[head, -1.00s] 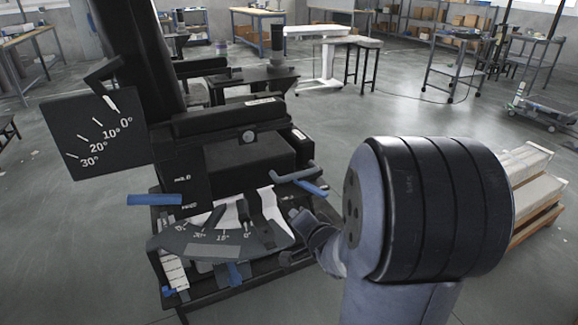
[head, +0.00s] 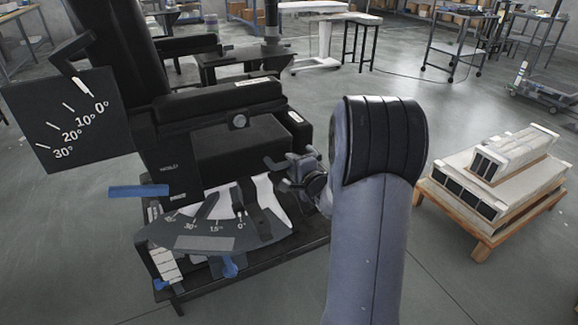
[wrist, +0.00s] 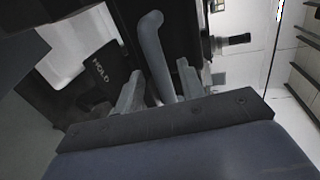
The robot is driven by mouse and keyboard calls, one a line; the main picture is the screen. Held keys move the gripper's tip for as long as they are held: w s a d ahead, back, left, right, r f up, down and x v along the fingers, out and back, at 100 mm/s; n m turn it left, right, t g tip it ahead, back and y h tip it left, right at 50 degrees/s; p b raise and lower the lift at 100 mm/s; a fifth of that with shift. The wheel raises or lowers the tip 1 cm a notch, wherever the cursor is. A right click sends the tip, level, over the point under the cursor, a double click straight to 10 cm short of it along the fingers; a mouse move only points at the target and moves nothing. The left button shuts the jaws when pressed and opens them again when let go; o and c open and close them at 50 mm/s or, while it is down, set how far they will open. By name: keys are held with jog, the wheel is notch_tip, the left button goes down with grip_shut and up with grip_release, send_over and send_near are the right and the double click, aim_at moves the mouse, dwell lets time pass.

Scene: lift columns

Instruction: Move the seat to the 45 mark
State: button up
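The black seat (head: 235,150) stands on a dark base. A curved scale plate (head: 205,242) below its front reads 0°, 15, 30 and a less legible mark at its left end. Dark arms lie over the plate near 0°; I cannot tell exactly which mark they indicate. My gripper (head: 297,166) is at the seat's right side, where a blue lever showed before; in the head view it hides most of that lever. In the wrist view my gripper (wrist: 158,88) has its fingers apart, with a grey-blue rod-like handle (wrist: 153,45) between them. Contact is unclear.
A square dial (head: 70,118) marked 0° to 30° is at left. A blue lever (head: 138,191) juts out left, near a HOLD label (head: 168,167); HOLD also shows in the wrist view. A pallet with boxes (head: 505,180) stands right. The floor between has room.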

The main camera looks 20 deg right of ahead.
jog(key=shift+x, duration=1.25)
jog(key=shift+c, duration=0.6)
grip_shut()
